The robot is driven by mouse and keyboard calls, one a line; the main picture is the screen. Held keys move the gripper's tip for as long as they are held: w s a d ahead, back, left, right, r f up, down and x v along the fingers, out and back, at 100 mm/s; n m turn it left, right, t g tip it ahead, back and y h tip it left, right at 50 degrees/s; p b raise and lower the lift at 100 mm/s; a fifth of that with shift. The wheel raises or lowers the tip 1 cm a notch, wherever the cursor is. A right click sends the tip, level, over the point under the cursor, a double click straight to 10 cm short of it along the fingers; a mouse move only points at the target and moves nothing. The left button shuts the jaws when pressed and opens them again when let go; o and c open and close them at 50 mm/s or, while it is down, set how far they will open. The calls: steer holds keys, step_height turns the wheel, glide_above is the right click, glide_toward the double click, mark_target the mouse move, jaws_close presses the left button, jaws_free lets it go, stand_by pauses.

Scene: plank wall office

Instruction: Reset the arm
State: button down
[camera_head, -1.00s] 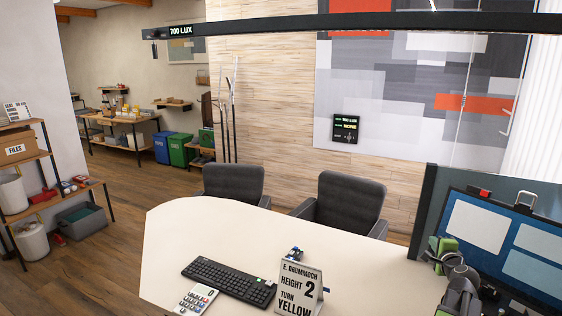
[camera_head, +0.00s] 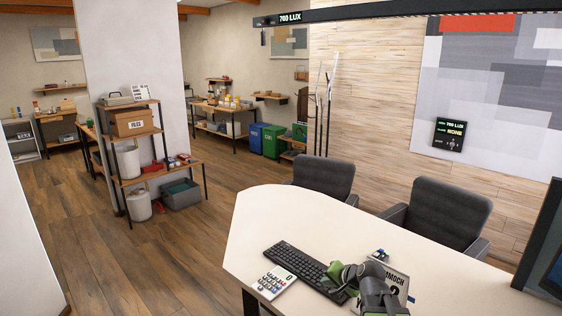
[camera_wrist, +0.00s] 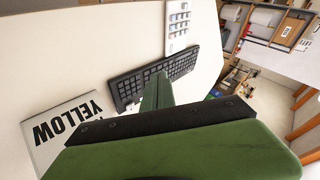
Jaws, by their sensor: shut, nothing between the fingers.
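My arm, grey and green, shows at the bottom of the head view, in front of the desk sign. My gripper (camera_wrist: 158,78) is shut and empty; in the wrist view its green fingers lie together, pointing toward the black keyboard (camera_wrist: 128,88). The gripper seems to hang above the white desk (camera_head: 300,215), apart from the keyboard. In the head view the keyboard (camera_head: 295,262) lies just left of my arm. The desk sign (camera_head: 398,283) is partly hidden behind my arm; in the wrist view the sign (camera_wrist: 62,128) reads YELLOW.
A calculator (camera_head: 274,282) lies left of the keyboard. Two grey chairs (camera_head: 323,178) stand behind the desk, and a monitor (camera_head: 545,245) is at the right edge. A shelf with a FILES box (camera_head: 131,122) stands far left. The wooden floor (camera_head: 170,255) left of the desk is clear.

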steer(key=s+a+f+n+g+h, duration=0.2)
steer(key=s+a+f+n+g, duration=0.3)
steer(key=s, duration=0.4)
steer(key=s+d+f+n+g+h, duration=0.2)
steer(key=s+d+f+g, duration=0.1)
steer(key=s+d, duration=0.2)
steer(key=s, duration=0.2)
steer(key=shift+s+d, duration=0.3)
steer(key=shift+s, duration=0.05)
